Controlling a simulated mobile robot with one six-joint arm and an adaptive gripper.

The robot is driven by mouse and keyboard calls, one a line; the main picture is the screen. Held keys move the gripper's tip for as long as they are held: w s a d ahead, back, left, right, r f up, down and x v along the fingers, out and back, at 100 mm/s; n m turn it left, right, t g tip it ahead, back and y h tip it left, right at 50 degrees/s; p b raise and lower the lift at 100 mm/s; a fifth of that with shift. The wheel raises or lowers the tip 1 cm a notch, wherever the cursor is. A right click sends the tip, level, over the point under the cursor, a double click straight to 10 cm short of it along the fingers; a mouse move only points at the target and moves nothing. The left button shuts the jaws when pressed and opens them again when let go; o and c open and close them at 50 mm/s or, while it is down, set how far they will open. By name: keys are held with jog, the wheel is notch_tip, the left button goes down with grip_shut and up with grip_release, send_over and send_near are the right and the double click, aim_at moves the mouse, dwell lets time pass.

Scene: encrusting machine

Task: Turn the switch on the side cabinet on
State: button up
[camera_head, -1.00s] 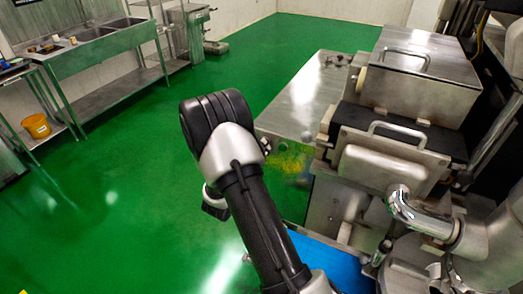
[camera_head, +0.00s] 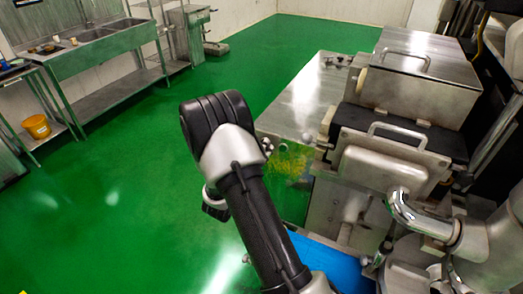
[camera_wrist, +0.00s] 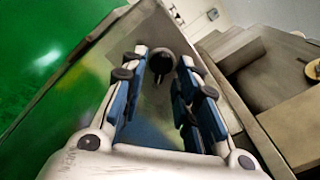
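The steel side cabinet (camera_head: 301,95) stands right of my arm in the head view, with a flat top and a shiny side panel. In the wrist view a dark round knob (camera_wrist: 157,62), which looks like the switch, sticks out from the panel (camera_wrist: 96,62). My gripper (camera_wrist: 162,66) is open, its two blue-padded fingers apart, with the knob showing between and beyond the fingertips. I see no clear contact, and I cannot tell the depth gap or the knob's setting. In the head view my arm hides most of the gripper.
The encrusting machine with its steel hopper box (camera_head: 420,75) and bent pipe (camera_head: 415,220) crowds the right side. A blue panel (camera_head: 335,262) lies low beside my arm. A sink bench (camera_head: 95,45) and an orange bucket (camera_head: 37,126) are far left. The green floor between is clear.

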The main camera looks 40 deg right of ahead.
jog(key=v, duration=1.2)
